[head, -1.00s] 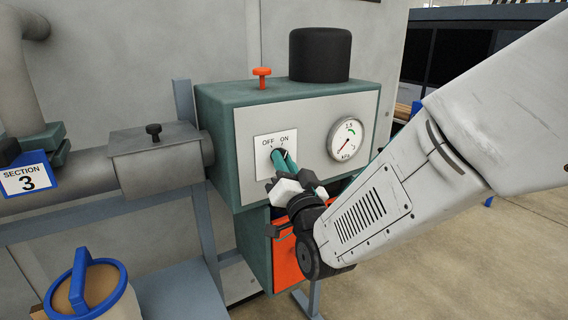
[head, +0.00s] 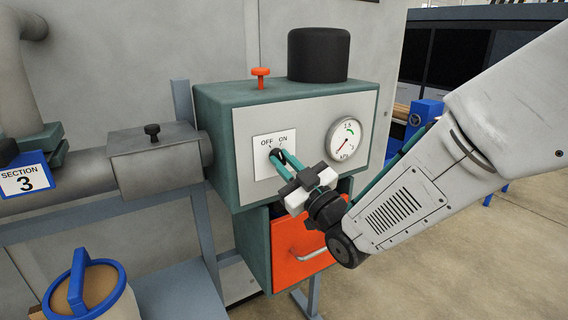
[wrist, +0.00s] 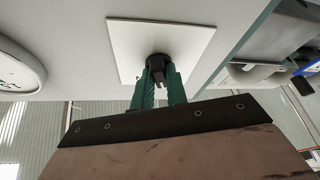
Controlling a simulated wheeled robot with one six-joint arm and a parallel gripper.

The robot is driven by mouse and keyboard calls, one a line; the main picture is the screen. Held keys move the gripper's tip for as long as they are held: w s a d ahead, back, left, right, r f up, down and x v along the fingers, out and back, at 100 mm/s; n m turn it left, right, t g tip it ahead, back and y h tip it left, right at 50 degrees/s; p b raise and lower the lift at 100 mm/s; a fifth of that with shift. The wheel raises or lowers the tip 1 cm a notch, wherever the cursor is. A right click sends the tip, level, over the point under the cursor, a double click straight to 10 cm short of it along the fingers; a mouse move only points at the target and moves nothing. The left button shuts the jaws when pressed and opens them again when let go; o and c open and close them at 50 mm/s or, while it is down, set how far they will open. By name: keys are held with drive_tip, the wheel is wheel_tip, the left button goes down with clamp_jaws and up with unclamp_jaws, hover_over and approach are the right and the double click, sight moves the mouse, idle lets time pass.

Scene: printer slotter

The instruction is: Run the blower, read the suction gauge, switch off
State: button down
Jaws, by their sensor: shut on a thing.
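The blower's control box (head: 213,152) is green with a pale front panel. A white plate (head: 261,170) on it reads OFF at left and ON at right. My gripper (head: 277,156), with green fingers, is shut on the small black switch knob (wrist: 158,72) on that plate. The fingers hide much of the knob, so its exact setting is hard to tell. The round suction gauge (head: 345,139) is right of the switch, marked in kPa with a green band near the top. Its needle points to the lower left, at the low end.
An orange-red knob (head: 261,74) and a black cylinder (head: 318,55) stand on top of the box. Below is an orange drawer front (head: 290,262) with a handle. A grey pipe with a slide box (head: 155,165) joins at left.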

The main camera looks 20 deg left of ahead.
drive_tip(key=shift+n+g, duration=0.6)
drive_tip(key=shift+n, duration=0.8)
drive_tip(key=c, duration=1.4)
unclamp_jaws()
drive_tip(key=v, duration=0.7)
drive_tip(key=shift+d+f, duration=0.2)
drive_tip(key=shift+d, duration=0.15)
drive_tip(key=shift+f, duration=0.1)
